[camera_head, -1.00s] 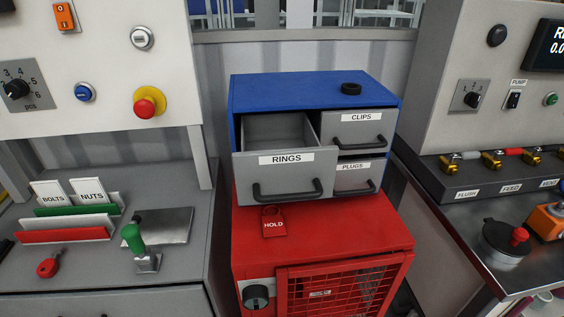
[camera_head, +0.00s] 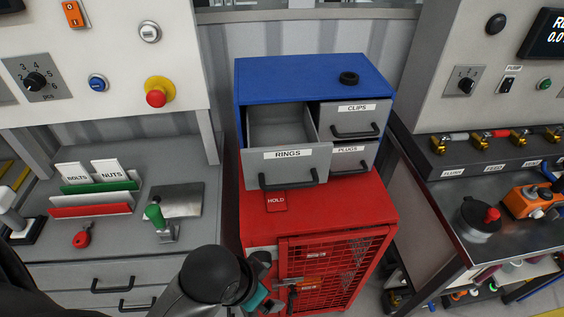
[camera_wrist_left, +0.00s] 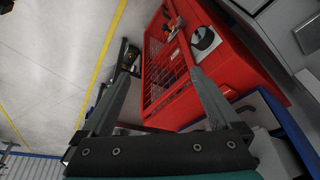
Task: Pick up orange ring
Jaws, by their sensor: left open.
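I cannot make out an orange ring in either view. The grey drawer labelled RINGS (camera_head: 290,168) is pulled open from the blue cabinet (camera_head: 290,75); the part of its inside that shows looks bare, and its front hides some of the floor. A black ring (camera_head: 349,78) lies on top of the cabinet. My left gripper (camera_head: 275,277) is low in front of the red cage cabinet (camera_head: 330,217), below the open drawer. In the left wrist view my left gripper (camera_wrist_left: 157,55) has its fingers apart with nothing held between them. My right gripper is out of view.
The CLIPS drawer (camera_head: 355,119) and PLUGS drawer (camera_head: 351,158) are shut. A grey bench with a green-handled lever (camera_head: 155,217) stands left; a metal bench with a black lidded pot (camera_head: 479,218) stands right.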

